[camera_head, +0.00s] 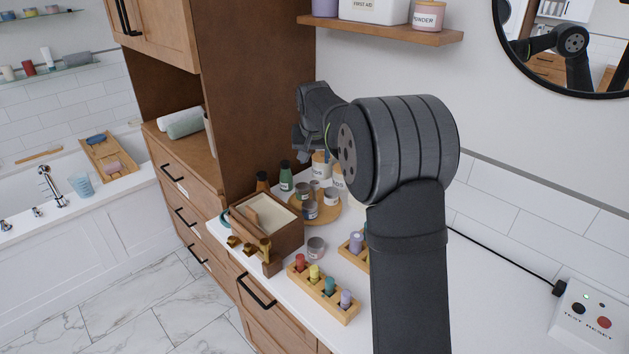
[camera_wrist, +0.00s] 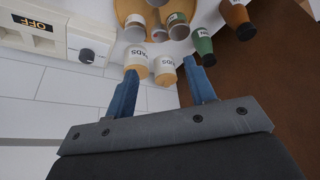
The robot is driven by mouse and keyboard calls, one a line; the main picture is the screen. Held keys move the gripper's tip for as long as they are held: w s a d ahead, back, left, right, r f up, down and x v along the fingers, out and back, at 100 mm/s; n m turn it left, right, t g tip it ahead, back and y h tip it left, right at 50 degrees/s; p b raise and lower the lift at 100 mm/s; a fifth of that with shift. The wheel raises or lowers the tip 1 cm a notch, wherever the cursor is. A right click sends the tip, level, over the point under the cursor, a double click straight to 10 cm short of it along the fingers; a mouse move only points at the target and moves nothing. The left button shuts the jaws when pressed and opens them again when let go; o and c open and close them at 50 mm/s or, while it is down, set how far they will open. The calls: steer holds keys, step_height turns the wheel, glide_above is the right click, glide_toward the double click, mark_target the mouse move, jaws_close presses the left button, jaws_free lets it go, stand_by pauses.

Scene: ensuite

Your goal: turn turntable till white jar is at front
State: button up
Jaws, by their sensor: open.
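The round wooden turntable (camera_head: 331,216) stands on the white counter, partly hidden by my arm; its edge shows in the wrist view (camera_wrist: 122,10). Several small grey-lidded jars (camera_head: 310,209) stand on it. Two white jars with wooden lids are at its back; in the wrist view one reads "PADS" (camera_wrist: 136,60) and the other (camera_wrist: 164,69) is beside it. I cannot tell whether these two stand on the turntable or behind it. My gripper (camera_wrist: 161,90) is open and empty above the back of the turntable, fingertips near the white jars.
A green bottle (camera_head: 286,176) and a brown bottle (camera_head: 262,182) stand left of the turntable, by the tall cabinet. A wooden box (camera_head: 288,237), a loose jar (camera_head: 316,247) and a rack of coloured bottles (camera_head: 325,294) stand in front. A control box (camera_head: 590,318) is far right.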

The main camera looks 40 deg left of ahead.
mark_target(314, 182)
steer(key=x, duration=1.2)
steer(key=shift+f, duration=0.1)
jaws_close()
